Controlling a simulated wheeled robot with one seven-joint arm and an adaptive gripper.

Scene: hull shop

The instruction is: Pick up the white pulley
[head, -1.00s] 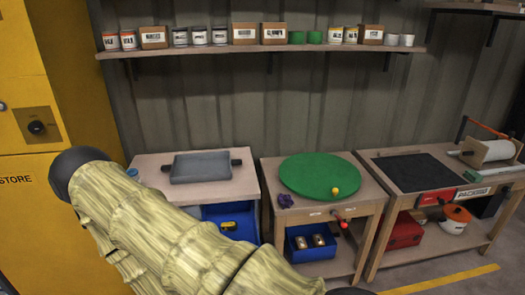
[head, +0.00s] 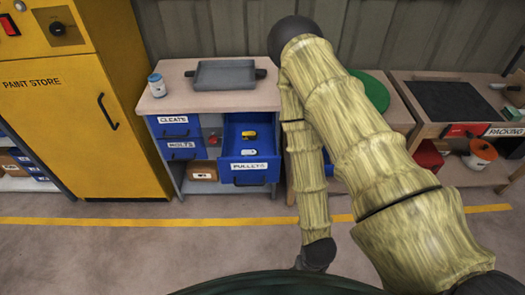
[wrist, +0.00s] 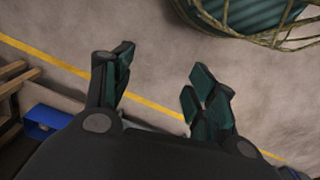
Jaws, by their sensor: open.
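A small white piece, which looks like the white pulley (head: 249,152), lies in the open blue drawer (head: 230,167) labelled PULLEYS, in the head view. A yellow piece (head: 249,136) lies behind it in the same drawer. My gripper (wrist: 158,78) is open and empty in the wrist view, with bare floor between its fingers. In the head view my arm hangs down to the right of the drawer, and its end is low over the floor, in front of the bench and apart from the pulley. The pulley does not show in the wrist view.
Closed drawers labelled CLEATS (head: 175,121) and BOLTS (head: 181,146) sit left of the open one. A grey tray (head: 226,76) and a jar (head: 157,85) stand on the bench above. A green disc (head: 372,90) is partly behind my arm. The floor (head: 150,250) in front is clear.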

